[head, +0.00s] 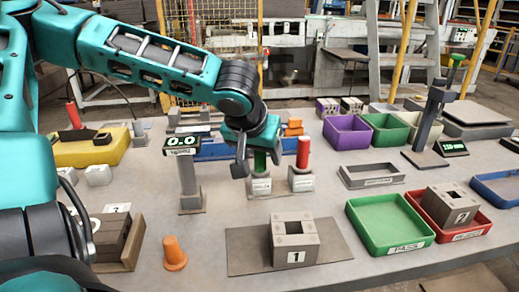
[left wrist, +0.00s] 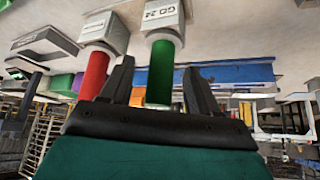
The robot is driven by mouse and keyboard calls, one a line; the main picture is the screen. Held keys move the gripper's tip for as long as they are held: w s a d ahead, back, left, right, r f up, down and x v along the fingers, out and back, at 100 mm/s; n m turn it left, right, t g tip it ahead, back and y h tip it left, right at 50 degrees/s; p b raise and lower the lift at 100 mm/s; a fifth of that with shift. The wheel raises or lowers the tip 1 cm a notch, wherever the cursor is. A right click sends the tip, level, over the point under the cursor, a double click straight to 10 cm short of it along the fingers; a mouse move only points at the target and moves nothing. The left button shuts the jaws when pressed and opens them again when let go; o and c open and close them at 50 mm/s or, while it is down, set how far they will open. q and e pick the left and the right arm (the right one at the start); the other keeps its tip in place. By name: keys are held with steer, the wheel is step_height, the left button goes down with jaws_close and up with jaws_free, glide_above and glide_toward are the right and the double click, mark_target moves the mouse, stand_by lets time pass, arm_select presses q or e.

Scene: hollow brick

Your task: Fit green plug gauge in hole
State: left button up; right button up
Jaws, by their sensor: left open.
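The green plug gauge (head: 260,162) stands upright in its labelled grey holder (head: 260,187). My left gripper (head: 250,162) is over it from above, hiding part of it. In the left wrist view, the green gauge (left wrist: 161,70) lies between the two open fingers, with visible gaps on both sides. The red gauge (head: 303,152) stands in the holder just to the right; it also shows in the left wrist view (left wrist: 94,74), outside the fingers. The hollow brick marked 1 (head: 297,256) sits on a dark mat, its hole facing up. My right gripper is not in view.
The mat (head: 245,253) lies at front center. A green PASS tray (head: 390,222) and a red tray (head: 478,227) with another brick (head: 450,204) are to the right. A post with a 0.0 display (head: 182,146) stands left of the gauges.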

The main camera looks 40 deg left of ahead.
arm_select(q)
steer(key=shift+s+d+r, duration=0.1)
steer(key=shift+r, duration=0.25)
steer(key=p+v, duration=0.4)
steer(key=v, duration=0.8)
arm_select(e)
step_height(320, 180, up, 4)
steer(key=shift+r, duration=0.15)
arm_select(q)
steer(key=shift+s, duration=0.15)
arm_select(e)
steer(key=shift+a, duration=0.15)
